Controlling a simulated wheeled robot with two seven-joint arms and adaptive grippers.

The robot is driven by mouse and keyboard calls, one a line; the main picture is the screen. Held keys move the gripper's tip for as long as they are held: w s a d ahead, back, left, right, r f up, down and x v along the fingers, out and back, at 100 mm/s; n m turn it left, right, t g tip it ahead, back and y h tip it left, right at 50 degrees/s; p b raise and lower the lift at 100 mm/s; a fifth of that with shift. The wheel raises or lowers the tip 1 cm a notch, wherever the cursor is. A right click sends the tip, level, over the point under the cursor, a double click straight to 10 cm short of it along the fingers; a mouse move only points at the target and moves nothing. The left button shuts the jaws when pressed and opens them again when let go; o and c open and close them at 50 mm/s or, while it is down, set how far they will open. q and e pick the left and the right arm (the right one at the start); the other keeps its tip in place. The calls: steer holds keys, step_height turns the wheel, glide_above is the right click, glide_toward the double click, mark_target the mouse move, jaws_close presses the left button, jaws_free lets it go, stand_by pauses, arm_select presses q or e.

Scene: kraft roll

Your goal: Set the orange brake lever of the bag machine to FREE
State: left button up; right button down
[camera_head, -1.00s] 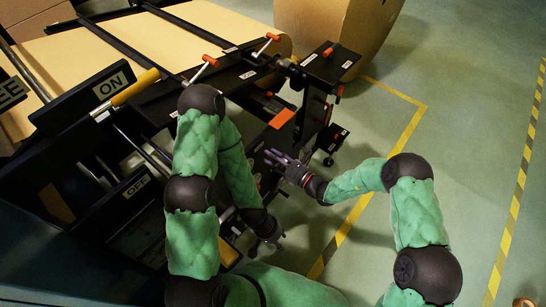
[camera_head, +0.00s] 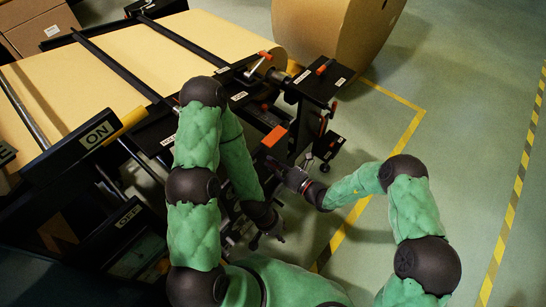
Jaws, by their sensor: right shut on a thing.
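The bag machine (camera_head: 150,118) fills the left and centre of the view. A flat orange piece, which looks like part of the orange brake lever (camera_head: 274,137), shows at its right end. My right gripper (camera_head: 271,165) is just below this piece, shut at the machine's end. The gripped part is dark and hidden by the fingers. My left gripper (camera_head: 277,234) hangs lower, beside the machine's near side, and its fingers are too dark to read. A sign cut off at the left edge shows only its last letters. Which setting the brake lever stands at cannot be read.
A yellow handle (camera_head: 127,127) stands by an ON sign (camera_head: 97,135), with an OFF sign (camera_head: 129,216) below. Red-tipped handles (camera_head: 265,55) sit along the machine's far side. A large kraft roll (camera_head: 335,40) stands behind. The taped floor (camera_head: 470,130) at right is clear.

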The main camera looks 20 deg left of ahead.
steer(key=w+m, duration=0.2)
steer(key=w+d+m, duration=0.1)
steer(key=w+m, duration=0.1)
steer(key=w+d+m, duration=0.1)
steer(key=w+m, duration=0.1)
steer(key=shift+w+d+f+p, duration=0.1)
steer(key=shift+f+p, duration=0.15)
steer(key=shift+p, duration=0.1)
steer(key=shift+w+d+f+m+b, duration=0.15)
steer(key=shift+w+f+m, duration=0.1)
steer(key=shift+w+m, duration=0.3)
steer(key=shift+w+d+f+m+b, duration=0.2)
steer(key=shift+w+m, duration=0.15)
steer(key=shift+m, duration=0.3)
arm_select(q)
steer(key=shift+w+r, duration=0.1)
steer(key=shift+w, duration=0.05)
arm_select(e)
steer(key=shift+w+d+f, duration=0.15)
steer(key=shift+w+f, duration=0.2)
steer(key=shift+w, duration=0.2)
steer(key=c, duration=1.2)
jaws_free()
steer(key=shift+w, duration=0.1)
steer(key=shift+o, duration=0.2)
steer(key=shift+d, duration=0.15)
steer(key=v, duration=1.1)
steer(key=shift+s+d, duration=0.2)
steer(key=shift+d, duration=0.15)
